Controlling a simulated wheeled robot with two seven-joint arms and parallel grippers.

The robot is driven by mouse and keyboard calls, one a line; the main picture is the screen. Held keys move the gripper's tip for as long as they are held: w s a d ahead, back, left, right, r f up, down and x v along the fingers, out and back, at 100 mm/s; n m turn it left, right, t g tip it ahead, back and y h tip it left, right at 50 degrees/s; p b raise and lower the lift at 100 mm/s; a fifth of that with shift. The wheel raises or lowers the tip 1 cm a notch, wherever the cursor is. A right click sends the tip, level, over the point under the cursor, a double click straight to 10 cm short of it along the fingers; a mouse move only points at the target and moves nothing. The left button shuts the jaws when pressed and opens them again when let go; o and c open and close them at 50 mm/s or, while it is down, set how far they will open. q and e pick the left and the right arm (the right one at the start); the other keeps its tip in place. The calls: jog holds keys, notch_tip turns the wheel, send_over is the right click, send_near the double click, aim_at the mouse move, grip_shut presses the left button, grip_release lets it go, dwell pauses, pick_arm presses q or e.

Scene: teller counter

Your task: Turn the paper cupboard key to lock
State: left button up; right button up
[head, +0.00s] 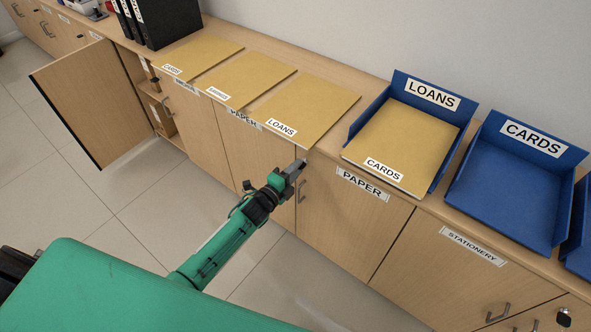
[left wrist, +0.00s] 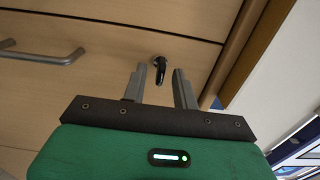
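My left gripper (head: 296,170) reaches to the cupboard front below the counter edge, near a PAPER label (head: 362,185). In the left wrist view a dark key (left wrist: 161,74) sticks out of a round metal lock in a wooden door (left wrist: 110,20). The open fingers (left wrist: 160,70) stand on either side of the key, with visible gaps, and the key is not gripped. In the head view the key is hidden by the gripper. A second PAPER label (head: 243,118) is on the cupboard front farther left. My right gripper is not in view.
A bar handle (left wrist: 45,66) is left of the key in the left wrist view. A cupboard door (head: 85,95) stands open at the left. Folders (head: 305,108), a LOANS tray (head: 437,135) and a CARDS tray (head: 510,190) rest on the counter. The floor (head: 160,210) in front is clear.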

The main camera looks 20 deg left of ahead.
pick_arm(q)
jog(key=shift+w, duration=0.15)
grip_shut()
